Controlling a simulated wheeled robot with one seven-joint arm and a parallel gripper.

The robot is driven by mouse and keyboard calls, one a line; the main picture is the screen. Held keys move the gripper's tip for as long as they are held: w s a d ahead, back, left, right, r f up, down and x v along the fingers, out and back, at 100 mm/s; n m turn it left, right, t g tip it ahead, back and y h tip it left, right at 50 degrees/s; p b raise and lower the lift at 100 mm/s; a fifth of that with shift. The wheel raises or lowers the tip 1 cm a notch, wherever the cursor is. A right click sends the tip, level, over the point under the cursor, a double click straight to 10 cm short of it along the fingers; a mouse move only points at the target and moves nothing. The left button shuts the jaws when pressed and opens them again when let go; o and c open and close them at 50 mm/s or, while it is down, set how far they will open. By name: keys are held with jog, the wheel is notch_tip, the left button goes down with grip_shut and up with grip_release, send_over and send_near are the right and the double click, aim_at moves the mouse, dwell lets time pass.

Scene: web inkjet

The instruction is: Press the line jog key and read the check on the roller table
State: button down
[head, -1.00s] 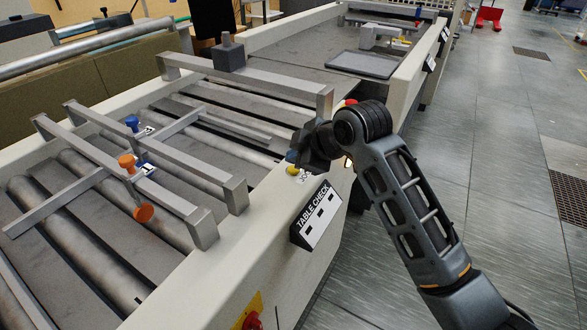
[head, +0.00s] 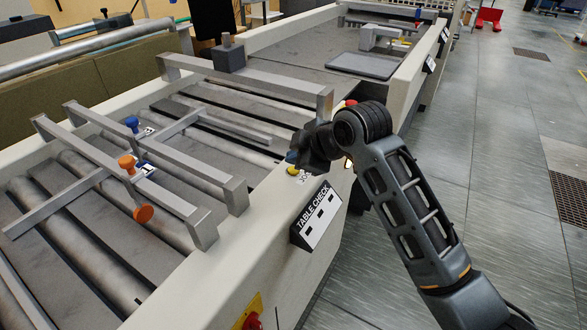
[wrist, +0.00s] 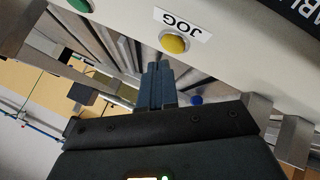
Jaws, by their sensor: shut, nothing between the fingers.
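The yellow jog key (wrist: 174,43) sits beside a white JOG label (wrist: 182,22) on the pale side rail in the wrist view. In the head view the yellow key (head: 292,170) shows just below my gripper (head: 293,157). My gripper's fingers (wrist: 158,68) are closed together and empty, their tips just short of the key in the wrist picture; no contact shows. The roller table (head: 85,222) lies at left with grey rollers and metal bars. A TABLE CHECK sign (head: 320,214) with several dark marks hangs on the rail's outer side.
A green button (wrist: 80,4) is near the key. A red button (head: 350,103) shows beyond my gripper, and a red knob on yellow (head: 250,318) at the bottom.

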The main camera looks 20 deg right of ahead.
aim_at(296, 172)
jog(key=shift+f, duration=0.15)
dwell(0.5)
jog(key=shift+f, duration=0.3)
jog(key=shift+f+b, duration=0.45)
dwell(0.7)
jog(key=shift+r, duration=0.1)
jog(key=shift+r+p, duration=0.75)
jog(key=shift+r, duration=0.15)
notch_tip(296, 172, up, 5)
jog(key=p, duration=0.4)
dwell(0.8)
